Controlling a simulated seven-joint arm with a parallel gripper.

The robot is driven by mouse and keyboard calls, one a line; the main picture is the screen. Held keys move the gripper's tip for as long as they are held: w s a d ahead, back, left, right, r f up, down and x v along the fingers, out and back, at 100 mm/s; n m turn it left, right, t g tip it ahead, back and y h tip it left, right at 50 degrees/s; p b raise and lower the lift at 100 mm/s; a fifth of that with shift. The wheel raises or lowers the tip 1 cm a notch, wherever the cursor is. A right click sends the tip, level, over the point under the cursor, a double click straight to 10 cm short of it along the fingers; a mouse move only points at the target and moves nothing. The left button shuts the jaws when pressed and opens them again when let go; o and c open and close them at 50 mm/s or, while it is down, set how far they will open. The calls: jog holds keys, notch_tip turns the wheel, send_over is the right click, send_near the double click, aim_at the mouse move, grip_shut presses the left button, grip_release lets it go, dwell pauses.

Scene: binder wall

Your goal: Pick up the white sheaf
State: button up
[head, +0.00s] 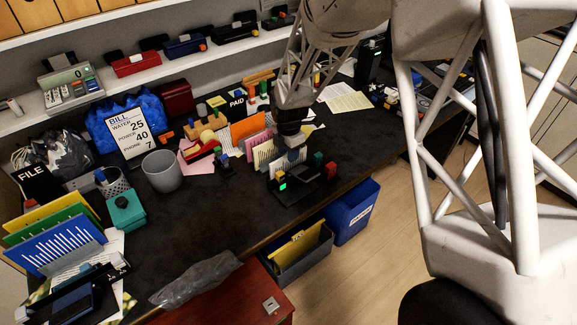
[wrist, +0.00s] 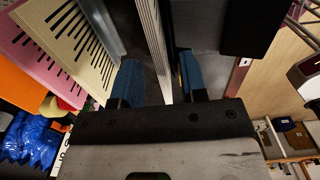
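The white sheaf (wrist: 153,35) shows edge-on in the wrist view as a thin stack of pale sheets. It stands between the two blue-tipped fingers of my gripper (wrist: 160,84). Dark gaps show between it and both fingers, so I see no clear grip on it. In the head view, my gripper (head: 291,141) points down over the paper-filled rack near the desk's front edge. A pale patch under the gripper there looks like the sheaf, but the gripper and arm partly hide it.
Cream sheets (wrist: 78,38) and pink sheets (wrist: 28,48) stand close on the left in the wrist view. A dark block (wrist: 226,25) is close on the right. A small black device (head: 300,186) stands in front of the rack. Open desk (head: 215,215) lies left.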

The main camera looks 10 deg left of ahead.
aim_at(289, 166)
jog(key=shift+f, duration=1.05)
jog(key=shift+f, duration=0.2)
dwell(0.4)
grip_shut()
